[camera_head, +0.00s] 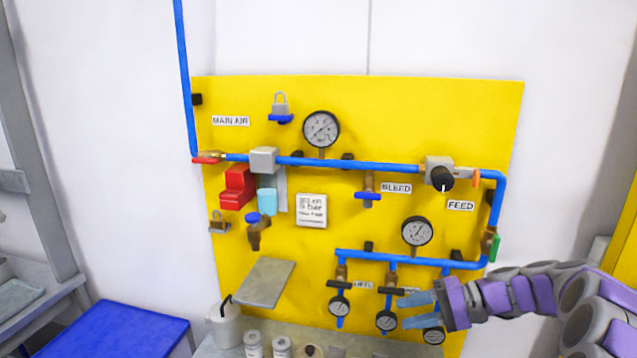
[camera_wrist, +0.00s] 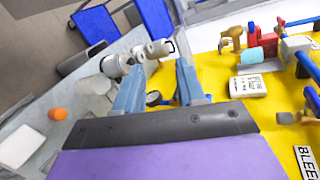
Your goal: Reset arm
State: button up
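My gripper (camera_head: 412,309) is in front of the lower right of the yellow panel (camera_head: 400,115), close to the small lower gauges (camera_head: 386,320). Its blue fingers stand apart with nothing between them. My arm reaches in from the right edge and is extended toward the left. In the wrist view the two fingers of my gripper (camera_wrist: 158,85) also show apart, with a gap between them. Whether the fingers touch the panel's parts cannot be told.
Blue pipes (camera_head: 390,166) with valves and a large gauge (camera_head: 321,129) cross the panel. A grey shelf (camera_head: 265,283) juts out at lower left. A white jug (camera_head: 223,325) and jars (camera_head: 253,343) stand on a bench below. A blue table (camera_head: 120,330) is at left.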

jog(key=s+a+n+g+h, duration=0.1)
jog(key=s+a+g+h, duration=0.15)
jog(key=s+a, duration=0.5)
jog(key=s+a+n+g+h, duration=0.15)
jog(key=s+a+h, duration=0.25)
jog(key=s, duration=0.7)
jog(key=s+d+f+n+h, duration=0.1)
jog(key=s+d+f+h, duration=0.1)
jog(key=s, duration=0.7)
jog(key=s+d+f+n+h, duration=0.1)
jog(key=s+d+f+h, duration=0.2)
jog(key=s, duration=0.6)
jog(key=shift+s+d+f+h, duration=0.3)
jog(key=shift+d+h, duration=0.2)
jog(key=shift+h, duration=0.65)
dwell(3.2)
